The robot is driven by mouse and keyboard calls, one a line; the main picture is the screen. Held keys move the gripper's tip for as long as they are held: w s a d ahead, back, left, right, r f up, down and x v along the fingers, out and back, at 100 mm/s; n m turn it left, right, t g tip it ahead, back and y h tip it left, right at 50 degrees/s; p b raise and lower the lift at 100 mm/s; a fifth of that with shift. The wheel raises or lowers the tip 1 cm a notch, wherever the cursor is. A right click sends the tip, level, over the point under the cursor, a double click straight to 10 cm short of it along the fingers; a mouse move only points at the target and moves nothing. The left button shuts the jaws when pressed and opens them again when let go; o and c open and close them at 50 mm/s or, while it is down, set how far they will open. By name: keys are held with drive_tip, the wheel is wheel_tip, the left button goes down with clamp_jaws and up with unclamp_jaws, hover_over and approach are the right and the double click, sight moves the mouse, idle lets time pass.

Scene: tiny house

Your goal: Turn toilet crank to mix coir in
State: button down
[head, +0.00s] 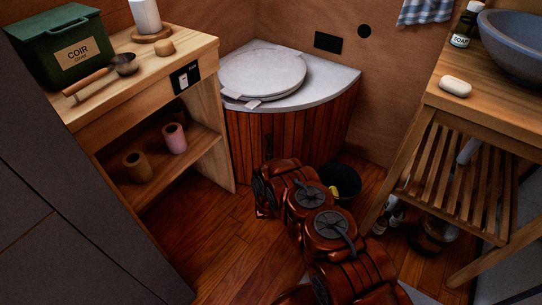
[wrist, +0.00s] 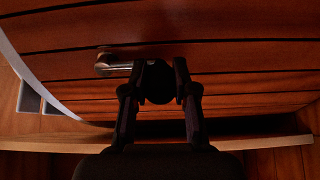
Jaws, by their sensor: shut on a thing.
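The composting toilet (head: 290,130) is a corner unit with a reddish slatted wooden front, a pale grey top and a round lid (head: 262,74) lying shut. In the wrist view its slatted front (wrist: 240,55) fills most of the picture. The metal toilet crank (wrist: 114,68) juts out from between the slats there. My gripper (wrist: 158,68) is at the crank, its two dark fingers shut on the dark round handle between them. In the head view my arm reaches to the toilet's front and hides the gripper. The green coir box (head: 60,45) stands lidded on the left shelf.
A dark bucket (head: 343,183) stands close right of my arm. A slatted washstand (head: 440,165) stands at right. Some floor is clear left of my arm.

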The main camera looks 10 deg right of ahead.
drive_tip(key=shift+a, duration=0.1)
drive_tip(key=c, duration=0.9)
unclamp_jaws()
drive_tip(key=shift+s, duration=0.15)
drive_tip(key=s, duration=0.7)
drive_tip(key=s+a, duration=0.1)
drive_tip(key=s, duration=0.3)
drive_tip(key=shift+s, duration=0.35)
